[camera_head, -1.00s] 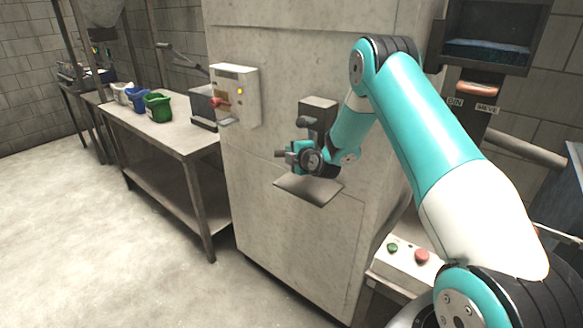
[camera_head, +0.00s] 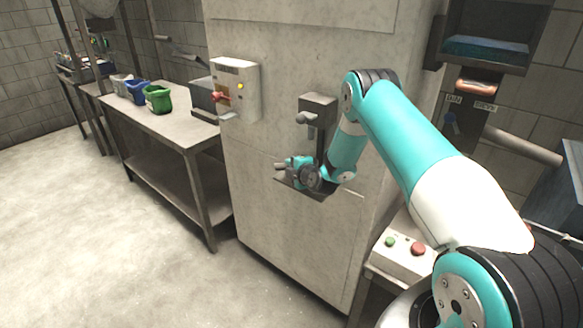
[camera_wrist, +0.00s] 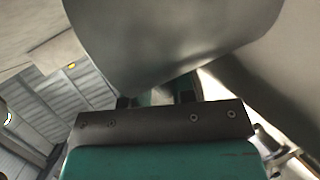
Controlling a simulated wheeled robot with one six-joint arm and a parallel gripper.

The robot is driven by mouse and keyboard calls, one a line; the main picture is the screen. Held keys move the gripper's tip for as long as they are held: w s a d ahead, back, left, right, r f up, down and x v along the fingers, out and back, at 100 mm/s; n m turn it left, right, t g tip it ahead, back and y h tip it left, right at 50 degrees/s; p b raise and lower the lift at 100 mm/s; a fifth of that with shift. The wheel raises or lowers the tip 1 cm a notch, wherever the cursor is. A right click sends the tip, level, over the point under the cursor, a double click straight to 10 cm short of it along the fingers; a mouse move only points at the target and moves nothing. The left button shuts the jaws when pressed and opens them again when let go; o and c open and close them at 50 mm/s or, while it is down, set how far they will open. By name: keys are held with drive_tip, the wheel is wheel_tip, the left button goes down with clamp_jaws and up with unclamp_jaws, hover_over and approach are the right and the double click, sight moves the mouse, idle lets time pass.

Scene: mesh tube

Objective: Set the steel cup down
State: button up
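The steel cup (camera_wrist: 170,40) is a large, smooth grey curved surface across the top of the wrist view, close in front of the camera. My gripper (camera_wrist: 157,98) has its two dark fingers partly covered by the cup's lower edge, and it appears shut on the cup; the contact itself is hidden. In the head view my gripper (camera_head: 290,166) is low over a small metal shelf (camera_head: 287,183) on the front of the big grey machine. The cup is not clearly distinguishable there. I cannot tell whether the cup touches the shelf.
A spout (camera_head: 318,108) juts from the machine (camera_head: 290,230) just above my gripper. A control box (camera_head: 236,90) is on its left. A steel table (camera_head: 180,135) with green, blue and white containers stands further left. A button box (camera_head: 402,256) is at lower right.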

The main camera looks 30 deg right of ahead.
drive_tip(key=o, duration=0.4)
drive_tip(key=shift+o, duration=0.2)
drive_tip(key=shift+r, duration=0.1)
drive_tip(key=b+v, duration=0.6)
drive_tip(key=v, duration=0.5)
drive_tip(key=s+a+r+g+y, duration=0.35)
drive_tip(key=a+r, duration=0.25)
drive_tip(key=a, duration=0.5)
drive_tip(key=s+a+r+g+y, duration=0.35)
drive_tip(key=a+r+y, duration=0.2)
drive_tip(key=a, duration=0.55)
drive_tip(key=s+a+r+m+g+h, duration=0.2)
drive_tip(key=s+r+m+g, duration=0.1)
drive_tip(key=s, duration=1)
drive_tip(key=s+a+r+m+g+h, duration=0.2)
drive_tip(key=s+m, duration=0.4)
drive_tip(key=s, duration=0.8)
drive_tip(key=a+r+g, duration=0.1)
drive_tip(key=g, duration=0.1)
drive_tip(key=shift+g, duration=0.3)
drive_tip(key=shift+s+r, duration=0.1)
drive_tip(key=shift+r, duration=0.05)
